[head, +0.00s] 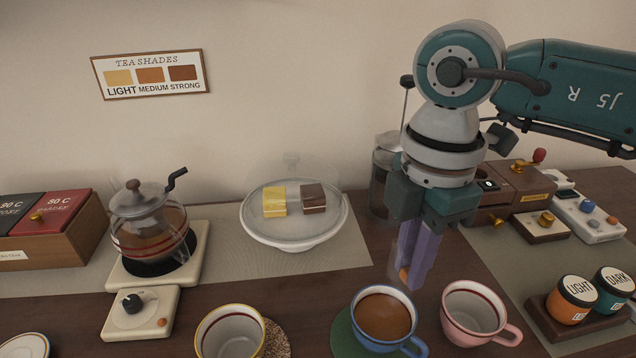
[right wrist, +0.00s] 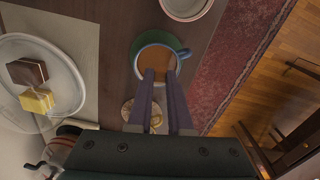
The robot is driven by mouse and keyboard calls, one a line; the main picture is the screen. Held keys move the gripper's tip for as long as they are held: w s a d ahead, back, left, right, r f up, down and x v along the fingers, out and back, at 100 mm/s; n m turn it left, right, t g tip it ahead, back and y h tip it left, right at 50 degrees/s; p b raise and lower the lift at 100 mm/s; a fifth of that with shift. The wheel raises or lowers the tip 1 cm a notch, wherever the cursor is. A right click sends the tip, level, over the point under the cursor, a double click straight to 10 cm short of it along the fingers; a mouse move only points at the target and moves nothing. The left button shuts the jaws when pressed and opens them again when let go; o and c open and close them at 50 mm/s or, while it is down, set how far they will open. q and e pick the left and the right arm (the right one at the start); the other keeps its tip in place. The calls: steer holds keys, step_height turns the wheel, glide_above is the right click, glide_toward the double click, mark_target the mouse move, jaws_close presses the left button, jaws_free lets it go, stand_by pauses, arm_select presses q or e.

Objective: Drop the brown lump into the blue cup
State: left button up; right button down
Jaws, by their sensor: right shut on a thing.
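The blue cup (head: 380,343) stands upright on a green coaster (head: 343,338) at the front, its handle to the right, with brown tea inside. It also shows in the right wrist view (right wrist: 184,53), beyond my fingertips. My right gripper (head: 408,277) points down, behind and slightly right of the cup in the head view, above the table. It is shut on a small orange-brown lump (head: 404,274) between its purple fingertips. The fingers hide most of the lump. My left gripper is out of view.
A pink cup (head: 458,322) stands close to the right of the blue cup, and a yellow-rimmed cup (head: 230,332) to the left. Behind are a cake plate (head: 293,240), a glass teapot (head: 150,232) and a glass jar (head: 381,180). Labelled jars (head: 573,298) stand at right.

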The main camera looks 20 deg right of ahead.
steer(key=shift+f+b, duration=0.65)
steer(key=shift+f, duration=0.1)
step_height(320, 180, down, 5)
steer(key=b, duration=0.4)
steer(key=shift+a+r+b, duration=0.1)
steer(key=shift+r+b, duration=0.1)
steer(key=shift+b, duration=0.15)
steer(key=c, duration=0.8)
jaws_free()
steer(key=shift+r, duration=0.1)
steer(key=shift+o, duration=0.2)
step_height(320, 180, up, 10)
steer(key=shift+f, duration=0.1)
